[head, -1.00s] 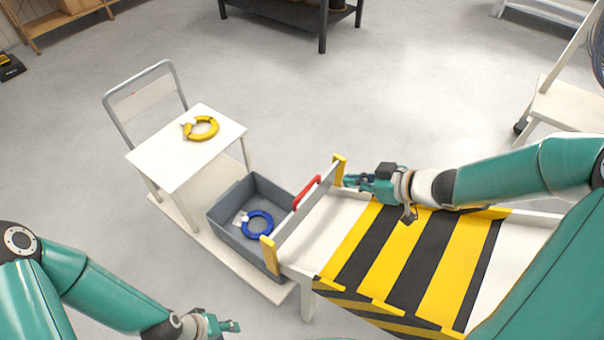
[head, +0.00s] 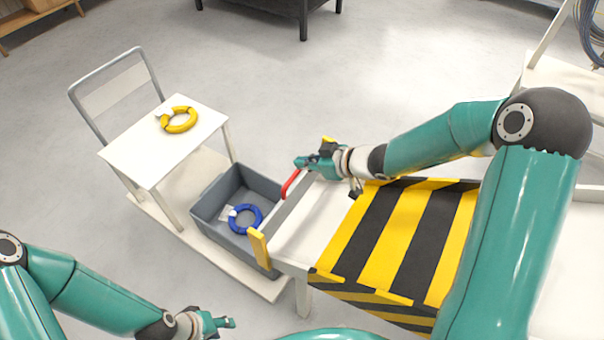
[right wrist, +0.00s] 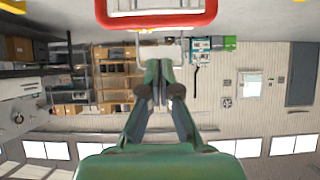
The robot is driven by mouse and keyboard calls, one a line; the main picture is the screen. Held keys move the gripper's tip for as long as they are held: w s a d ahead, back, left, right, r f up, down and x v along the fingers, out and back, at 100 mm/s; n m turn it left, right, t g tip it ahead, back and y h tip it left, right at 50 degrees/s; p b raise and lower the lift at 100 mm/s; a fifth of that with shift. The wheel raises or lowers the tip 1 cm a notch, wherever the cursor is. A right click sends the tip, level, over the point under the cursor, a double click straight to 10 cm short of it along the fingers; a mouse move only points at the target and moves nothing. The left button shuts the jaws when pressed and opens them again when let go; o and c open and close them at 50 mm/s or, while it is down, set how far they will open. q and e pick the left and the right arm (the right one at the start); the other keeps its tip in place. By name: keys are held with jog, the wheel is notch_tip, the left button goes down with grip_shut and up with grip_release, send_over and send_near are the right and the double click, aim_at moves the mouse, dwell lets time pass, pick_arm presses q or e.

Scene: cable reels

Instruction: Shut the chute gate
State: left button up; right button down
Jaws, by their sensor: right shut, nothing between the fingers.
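The chute gate (head: 290,203) is a white board across the left end of the striped chute (head: 392,238), between two yellow posts (head: 259,248). Its red handle (head: 290,184) is on its top edge. I cannot tell how far down the gate sits. My right gripper (head: 303,162) is shut and empty, just beyond the far end of the handle and over the far post, which it partly hides. In the right wrist view the handle (right wrist: 158,24) lies past the shut fingertips (right wrist: 159,66), apart from them in the picture. My left gripper (head: 230,322) is low at the left, away from the gate.
A grey bin (head: 209,216) below the gate holds a blue coil (head: 246,219). It stands on a white cart (head: 165,215) whose upper shelf (head: 140,155) carries a yellow coil (head: 179,120).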

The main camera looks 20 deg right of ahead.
aim_at(298, 191)
jog(key=shift+w+a+f+b, duration=0.1)
jog(key=shift+f+b, duration=0.3)
jog(key=shift+f, duration=1.35)
notch_tip(298, 191, down, 10)
jog(key=b, duration=0.7)
jog(key=shift+r, duration=0.35)
jog(key=shift+r, duration=0.1)
